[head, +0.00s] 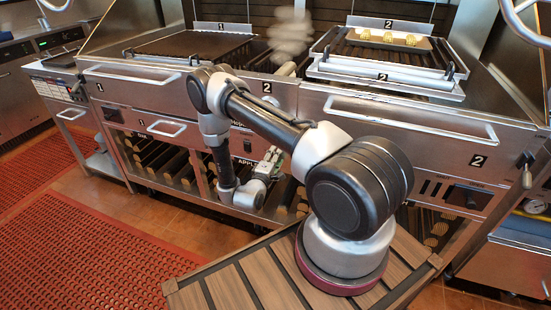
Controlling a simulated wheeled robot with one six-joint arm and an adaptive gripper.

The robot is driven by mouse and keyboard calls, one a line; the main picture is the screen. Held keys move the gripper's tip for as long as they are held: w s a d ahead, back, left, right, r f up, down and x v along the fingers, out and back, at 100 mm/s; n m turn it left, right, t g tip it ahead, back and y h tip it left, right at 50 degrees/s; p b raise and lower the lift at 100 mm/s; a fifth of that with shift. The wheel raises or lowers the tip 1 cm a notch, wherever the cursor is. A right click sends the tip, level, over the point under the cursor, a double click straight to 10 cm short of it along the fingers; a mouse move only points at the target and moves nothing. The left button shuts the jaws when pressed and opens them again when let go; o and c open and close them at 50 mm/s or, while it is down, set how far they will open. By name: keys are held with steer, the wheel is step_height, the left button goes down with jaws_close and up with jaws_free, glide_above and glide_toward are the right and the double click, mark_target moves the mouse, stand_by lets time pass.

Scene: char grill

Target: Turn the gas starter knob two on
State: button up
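A double char grill (400,110) fills the back, with plates marked 1 on its left half and 2 on its right half. My arm reaches over from the lower right toward the middle of its front panel. My gripper (270,160) is small in the head view, in front of the lower middle of that panel. Whether its fingers are open or shut, or touch anything, is too small to tell. A small reddish detail (247,147) shows on the panel just left of my gripper. No gas starter knob two can be made out clearly; my arm covers part of the panel.
Drawer handles (410,116) stick out from the grill front. A handled lever (526,170) stands at the far right. Yellowish food pieces (388,37) lie on the right top. Smoke (290,35) rises mid-grill. A red perforated mat (95,255) covers the left floor.

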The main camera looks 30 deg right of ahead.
steer(key=o, duration=0.3)
steer(key=shift+a, duration=0.1)
steer(key=v, duration=1.2)
